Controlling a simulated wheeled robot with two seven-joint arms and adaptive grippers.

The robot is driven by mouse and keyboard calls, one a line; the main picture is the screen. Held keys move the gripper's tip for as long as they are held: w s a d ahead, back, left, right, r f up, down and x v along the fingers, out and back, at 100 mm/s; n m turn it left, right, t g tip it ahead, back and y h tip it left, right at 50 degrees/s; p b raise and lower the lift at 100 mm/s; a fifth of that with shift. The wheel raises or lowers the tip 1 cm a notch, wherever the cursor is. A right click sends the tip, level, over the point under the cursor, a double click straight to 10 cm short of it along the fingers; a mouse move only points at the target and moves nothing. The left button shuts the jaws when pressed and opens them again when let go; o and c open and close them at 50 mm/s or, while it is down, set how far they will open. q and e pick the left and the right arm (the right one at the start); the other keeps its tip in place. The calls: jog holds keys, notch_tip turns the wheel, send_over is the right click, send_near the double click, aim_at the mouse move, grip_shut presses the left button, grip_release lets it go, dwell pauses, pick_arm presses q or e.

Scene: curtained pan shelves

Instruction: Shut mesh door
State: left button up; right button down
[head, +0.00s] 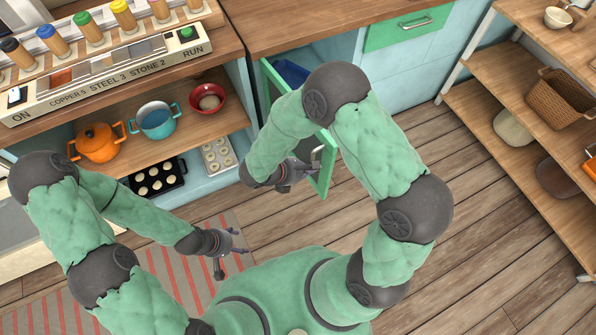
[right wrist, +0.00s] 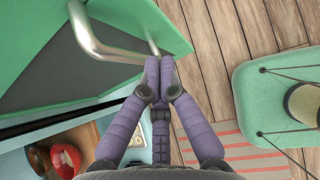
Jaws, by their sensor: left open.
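The mesh door (head: 327,170) is a green-framed door on the low cabinet. It stands open, swung out into the room, partly hidden behind my right arm. Its silver handle (head: 317,153) also shows large in the right wrist view (right wrist: 92,38), with the door's green frame (right wrist: 40,35) and dark panel around it. My right gripper (head: 308,172) is at the handle. In the right wrist view its purple fingers (right wrist: 160,68) are drawn together, tips against the handle's near end; I cannot see the bar enclosed between them. My left gripper (head: 236,248) is open and empty above the striped rug.
A blue item (head: 290,72) shows inside the open cabinet. The shelf at left holds an orange pot (head: 98,142), a blue pot (head: 156,122), a red bowl (head: 208,98) and a black muffin tray (head: 158,180). Wooden shelves (head: 500,110) stand at right. The plank floor (head: 470,230) between is clear.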

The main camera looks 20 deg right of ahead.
aim_at(328, 164)
jog(key=shift+w+d+f+b, duration=0.15)
jog(key=shift+d+b, duration=0.05)
jog(key=shift+d, duration=0.6)
jog(key=shift+w+d+f+b, duration=0.1)
jog(key=shift+w+d+b, duration=0.1)
jog(key=shift+d, duration=0.6)
jog(key=shift+w+d+f+b, duration=0.15)
jog(key=shift+d, duration=0.65)
jog(key=shift+d, duration=0.1)
